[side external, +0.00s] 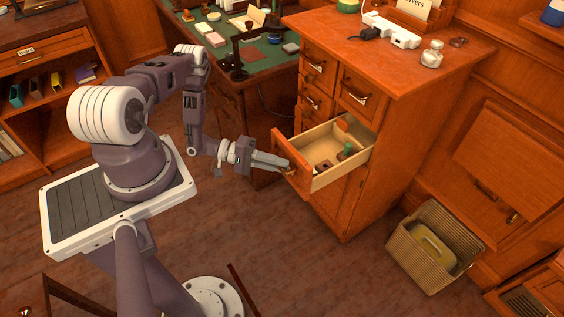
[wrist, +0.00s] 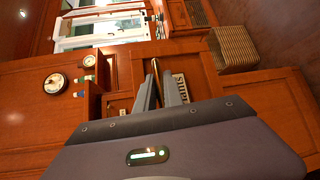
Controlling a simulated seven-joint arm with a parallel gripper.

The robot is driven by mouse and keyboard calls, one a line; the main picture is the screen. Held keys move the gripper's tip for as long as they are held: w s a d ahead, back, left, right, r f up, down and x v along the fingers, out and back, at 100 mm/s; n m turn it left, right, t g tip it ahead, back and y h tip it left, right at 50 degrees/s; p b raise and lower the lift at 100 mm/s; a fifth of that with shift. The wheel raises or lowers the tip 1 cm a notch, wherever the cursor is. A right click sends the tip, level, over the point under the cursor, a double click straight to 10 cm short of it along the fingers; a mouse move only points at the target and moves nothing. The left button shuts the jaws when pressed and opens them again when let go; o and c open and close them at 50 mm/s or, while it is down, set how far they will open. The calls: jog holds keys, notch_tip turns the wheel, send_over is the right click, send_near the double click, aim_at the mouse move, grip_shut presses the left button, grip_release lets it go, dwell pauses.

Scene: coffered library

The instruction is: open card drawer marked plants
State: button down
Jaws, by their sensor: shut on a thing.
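The card drawer (side external: 300,187) stands pulled out of the wooden cabinet (side external: 335,213) in the side external view, and its pale inside shows. A few small things lie in it, one with a green top (side external: 348,148). My gripper (side external: 287,166) is at the drawer's front. In the wrist view my gripper (wrist: 156,92) has its fingers shut on the brass handle (wrist: 154,82). A pale label (wrist: 182,87) beside the handle seems to read "Plants", turned sideways. The fingertips partly hide the handle.
Other closed drawers (side external: 358,92) with brass handles sit above the open one. The cabinet top (side external: 395,55) carries a white device and small jars. A wicker basket (side external: 433,247) stands on the floor at right. A green-topped desk (side external: 275,53) is behind. Floor before the drawer is clear.

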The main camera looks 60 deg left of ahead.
jog(key=c, duration=1.5)
grip_release()
jog(key=v, duration=0.7)
